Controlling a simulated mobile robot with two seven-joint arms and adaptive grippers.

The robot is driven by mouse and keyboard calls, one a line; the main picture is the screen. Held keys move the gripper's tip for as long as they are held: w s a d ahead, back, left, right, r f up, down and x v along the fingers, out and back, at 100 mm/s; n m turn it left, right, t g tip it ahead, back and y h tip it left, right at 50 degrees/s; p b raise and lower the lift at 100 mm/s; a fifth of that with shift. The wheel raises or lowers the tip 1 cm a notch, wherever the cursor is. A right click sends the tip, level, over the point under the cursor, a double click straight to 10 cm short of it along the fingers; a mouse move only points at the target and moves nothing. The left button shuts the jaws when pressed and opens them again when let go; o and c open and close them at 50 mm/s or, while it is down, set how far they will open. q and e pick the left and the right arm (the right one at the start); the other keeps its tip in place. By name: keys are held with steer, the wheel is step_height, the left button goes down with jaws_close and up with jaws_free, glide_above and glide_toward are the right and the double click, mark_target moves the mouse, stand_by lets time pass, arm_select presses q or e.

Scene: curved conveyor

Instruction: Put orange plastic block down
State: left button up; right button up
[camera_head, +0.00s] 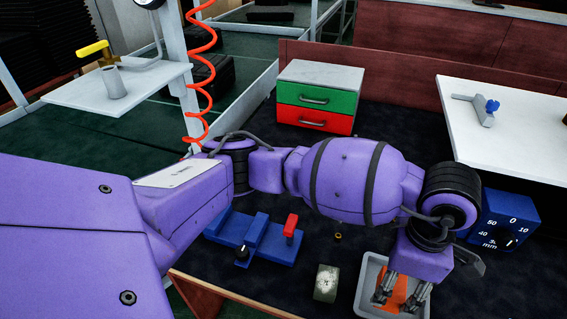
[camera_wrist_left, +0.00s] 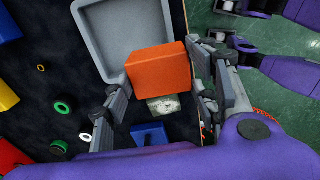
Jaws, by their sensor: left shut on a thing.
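The orange plastic block (camera_head: 392,291) is in the grip of my left gripper (camera_head: 402,294), low in the picture. The left wrist view shows the block (camera_wrist_left: 158,68) between the two fingers of the left gripper (camera_wrist_left: 162,92). In the head view the fingers and block overlap the grey tray (camera_head: 366,277). In the left wrist view the block covers part of the near rim of the tray (camera_wrist_left: 118,30). I cannot tell whether the block touches the tray. The left arm hides part of the table. My right gripper does not clearly show.
A pale greenish block (camera_head: 326,282) stands left of the tray. A blue gauge box (camera_head: 502,222) is at its right. A blue fixture with a red handle (camera_head: 262,240) lies further left. A green and red drawer unit (camera_head: 317,98) stands behind. Dark table shows between them.

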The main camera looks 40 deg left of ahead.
arm_select(q)
steer(key=w+f, duration=0.2)
steer(key=f, duration=0.1)
steer(key=w+d+f, duration=0.1)
steer(key=w+f, duration=0.2)
steer(key=shift+w+d, duration=0.15)
steer(key=shift+w, duration=0.15)
steer(key=shift+w+f, duration=0.15)
steer(key=shift+f, duration=1.55)
steer(key=o, duration=1.2)
step_height(320, 180, up, 12)
